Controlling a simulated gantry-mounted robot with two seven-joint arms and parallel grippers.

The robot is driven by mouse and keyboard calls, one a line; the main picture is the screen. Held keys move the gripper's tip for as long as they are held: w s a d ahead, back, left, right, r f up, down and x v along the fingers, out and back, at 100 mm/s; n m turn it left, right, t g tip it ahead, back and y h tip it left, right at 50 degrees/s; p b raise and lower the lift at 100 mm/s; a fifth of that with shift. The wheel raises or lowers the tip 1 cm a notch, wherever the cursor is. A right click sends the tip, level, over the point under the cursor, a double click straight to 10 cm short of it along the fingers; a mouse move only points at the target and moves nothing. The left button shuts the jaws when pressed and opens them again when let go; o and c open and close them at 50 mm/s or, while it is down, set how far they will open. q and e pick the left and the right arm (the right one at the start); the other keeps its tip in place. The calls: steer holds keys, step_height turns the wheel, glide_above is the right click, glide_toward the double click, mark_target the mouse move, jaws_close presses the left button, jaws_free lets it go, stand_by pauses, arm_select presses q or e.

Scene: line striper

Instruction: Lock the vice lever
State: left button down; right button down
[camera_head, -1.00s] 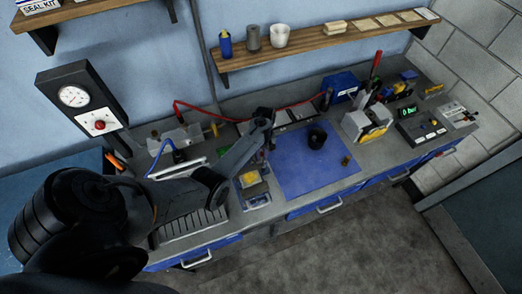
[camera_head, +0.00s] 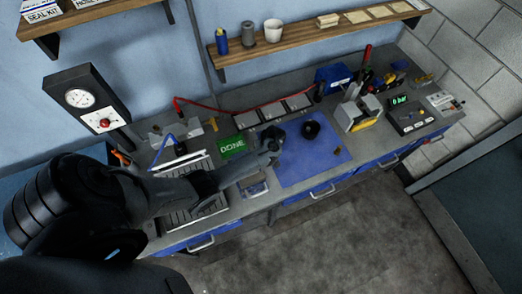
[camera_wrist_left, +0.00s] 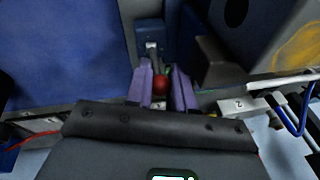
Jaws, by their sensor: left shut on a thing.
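My left gripper (camera_head: 275,150) is low over the bench, at the left edge of the blue mat (camera_head: 310,163). In the left wrist view its two purple fingers (camera_wrist_left: 162,75) are shut with a red knob (camera_wrist_left: 160,86) between them. A pale metal stem (camera_wrist_left: 151,48) shows just beyond the knob, against a dark blue block (camera_wrist_left: 153,36); this looks like the lever. In the head view my gripper hides the knob and lever, so I cannot tell the lever's angle. My right gripper is not in view.
A green DONE panel (camera_head: 232,147) lies left of my gripper. A black round cup (camera_head: 311,129) stands on the mat. A grey fixture with yellow (camera_head: 357,113) and a 0 bar display box (camera_head: 408,115) are at the right. A ribbed tray (camera_head: 200,205) is at the left.

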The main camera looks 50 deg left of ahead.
arm_select(q)
steer(key=c, duration=1.3)
jaws_free()
steer(key=v, duration=1.1)
